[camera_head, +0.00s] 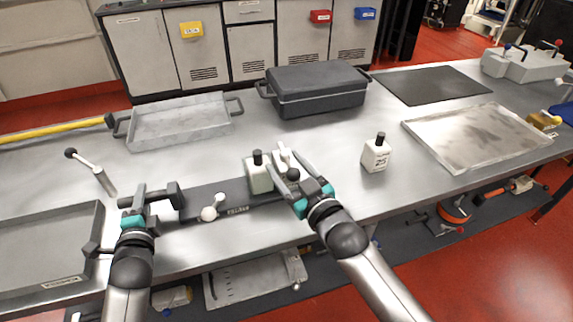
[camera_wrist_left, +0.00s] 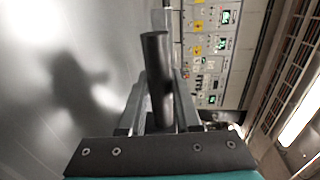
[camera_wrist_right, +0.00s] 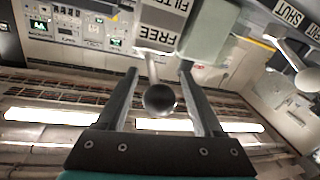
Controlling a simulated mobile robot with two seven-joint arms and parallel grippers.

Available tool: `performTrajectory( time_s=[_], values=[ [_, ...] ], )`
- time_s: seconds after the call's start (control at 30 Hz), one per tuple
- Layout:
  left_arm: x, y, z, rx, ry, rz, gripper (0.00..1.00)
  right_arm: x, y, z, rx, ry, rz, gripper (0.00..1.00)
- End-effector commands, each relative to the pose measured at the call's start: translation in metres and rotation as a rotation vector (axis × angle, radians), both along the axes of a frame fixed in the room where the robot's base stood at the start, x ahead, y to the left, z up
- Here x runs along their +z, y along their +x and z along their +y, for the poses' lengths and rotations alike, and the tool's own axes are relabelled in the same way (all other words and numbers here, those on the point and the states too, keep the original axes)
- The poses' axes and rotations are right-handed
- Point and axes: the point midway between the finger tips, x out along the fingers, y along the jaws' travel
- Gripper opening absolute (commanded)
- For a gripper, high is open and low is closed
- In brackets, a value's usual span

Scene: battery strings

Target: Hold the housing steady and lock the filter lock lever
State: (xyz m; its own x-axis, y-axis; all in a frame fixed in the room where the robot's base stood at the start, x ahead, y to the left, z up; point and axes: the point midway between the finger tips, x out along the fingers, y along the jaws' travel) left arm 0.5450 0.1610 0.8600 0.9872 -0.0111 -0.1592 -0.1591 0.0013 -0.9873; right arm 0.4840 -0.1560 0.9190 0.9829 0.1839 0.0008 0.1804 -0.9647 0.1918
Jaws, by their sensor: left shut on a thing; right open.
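The housing (camera_head: 225,198) is a long dark block on the bench, with a handle (camera_head: 175,196) at its left end. My left gripper (camera_head: 150,196) is shut on that handle; the left wrist view shows the dark bar (camera_wrist_left: 157,80) between the fingers. My right gripper (camera_head: 283,165) is open over the housing's right end. In the right wrist view, a lever with a dark ball knob (camera_wrist_right: 159,97) stands between its spread fingers, beside a plate (camera_wrist_right: 160,28) reading "FREE" and "FILTER". A second lever with a pale ball (camera_wrist_right: 309,78) is near a "SHUT" label.
A pale block with a black cap (camera_head: 258,174) stands on the housing, and a similar one (camera_head: 376,155) stands on the bench to the right. A grey tray (camera_head: 180,122), a dark lidded case (camera_head: 318,90) and a metal tray (camera_head: 435,150) lie farther back. A lever (camera_head: 90,170) stands left.

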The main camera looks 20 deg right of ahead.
Motion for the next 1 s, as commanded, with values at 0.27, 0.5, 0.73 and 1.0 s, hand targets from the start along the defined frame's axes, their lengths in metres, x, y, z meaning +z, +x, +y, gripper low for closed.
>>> performTrajectory(
  time_s=[0.27, 0.5, 0.73, 1.0],
  values=[
    [-0.011, -0.004, -0.0009, 0.001, 0.0, 0.025, 0.0, -0.0003, 0.0025, 0.0005, 0.0, 0.0, 0.0, 0.69],
    [-0.011, -0.004, -0.0009, 0.001, 0.0, 0.025, 0.0, -0.0003, 0.0024, 0.0004, 0.0, 0.0, 0.0, 0.48],
    [-0.011, -0.004, -0.0009, 0.001, 0.0, 0.025, 0.0, -0.0003, 0.0023, 0.0004, 0.0, 0.0, 0.0, 0.22],
    [-0.011, -0.004, -0.0009, 0.001, 0.0, 0.025, 0.0, -0.0004, 0.0021, 0.0005, 0.0, 0.0, 0.0, 0.0]
  ],
)
